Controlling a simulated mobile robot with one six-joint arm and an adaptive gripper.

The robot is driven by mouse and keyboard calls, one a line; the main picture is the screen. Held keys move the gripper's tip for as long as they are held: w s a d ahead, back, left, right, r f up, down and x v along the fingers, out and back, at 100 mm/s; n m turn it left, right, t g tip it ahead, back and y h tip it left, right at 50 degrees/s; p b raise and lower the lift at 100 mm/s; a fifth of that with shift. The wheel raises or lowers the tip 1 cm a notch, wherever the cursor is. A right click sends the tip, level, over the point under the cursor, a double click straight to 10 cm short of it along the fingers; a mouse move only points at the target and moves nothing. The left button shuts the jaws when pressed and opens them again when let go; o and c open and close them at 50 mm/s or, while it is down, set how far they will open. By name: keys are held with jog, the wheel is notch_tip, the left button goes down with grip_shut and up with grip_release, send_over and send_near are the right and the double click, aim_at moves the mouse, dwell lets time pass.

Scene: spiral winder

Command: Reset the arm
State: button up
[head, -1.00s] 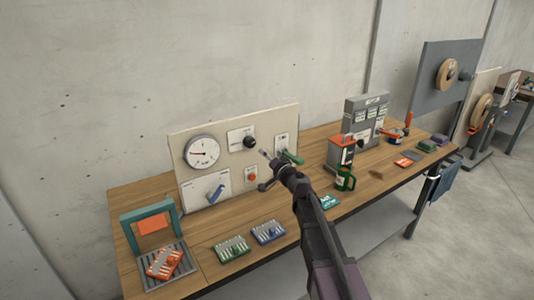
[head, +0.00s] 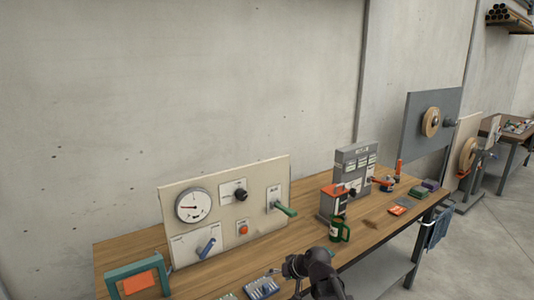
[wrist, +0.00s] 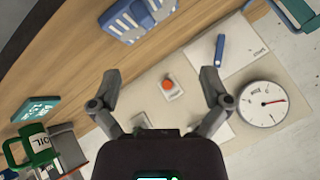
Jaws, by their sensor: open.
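My gripper (wrist: 161,84) is open in the wrist view, with its two fingers wide apart and nothing between them. In the head view my gripper (head: 292,270) is low in the picture, in front of the bench's control panel (head: 263,174). The panel carries a round gauge (head: 193,205), a black knob (head: 239,195), an orange button (head: 242,229), a blue lever (head: 206,247) and a green-handled lever (head: 285,209). In the wrist view the orange button (wrist: 168,84) lies beyond the fingertips, apart from them.
A green oil can (head: 338,229) and a grey machine (head: 354,172) stand right of the panel. A teal frame with an orange plate (head: 139,282) stands at the left. A blue block (head: 262,287) lies near my gripper. The wall above is clear.

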jog(key=s+d+f+m+g+h, duration=0.1)
jog(key=s+d+f+g+h, duration=0.1)
jog(key=s+d, duration=0.4)
jog(key=s+d+f+g+h, duration=0.3)
jog(key=s+d+h, duration=0.2)
jog(key=s+d, duration=0.2)
jog(key=shift+s+d+m, duration=0.3)
jog(key=shift+s+m, duration=0.1)
jog(key=shift+s, duration=0.05)
jog(key=shift+w+a, duration=0.1)
dwell(0.6)
jog(key=w+a+r+n+t+y, duration=0.3)
jog(key=w+a+n+y, duration=0.1)
jog(key=w+a, duration=0.3)
jog(key=w+a+r+n+t+y, duration=0.3)
jog(key=w+a+y, duration=0.1)
jog(key=w+a, duration=0.35)
jog(key=w+a+r+t+y, duration=0.2)
jog(key=w+a+r+t, duration=0.2)
jog(key=w+r+t, duration=0.5)
jog(key=w+r, duration=0.4)
jog(key=w, duration=0.1)
jog(key=shift+w+n, duration=0.4)
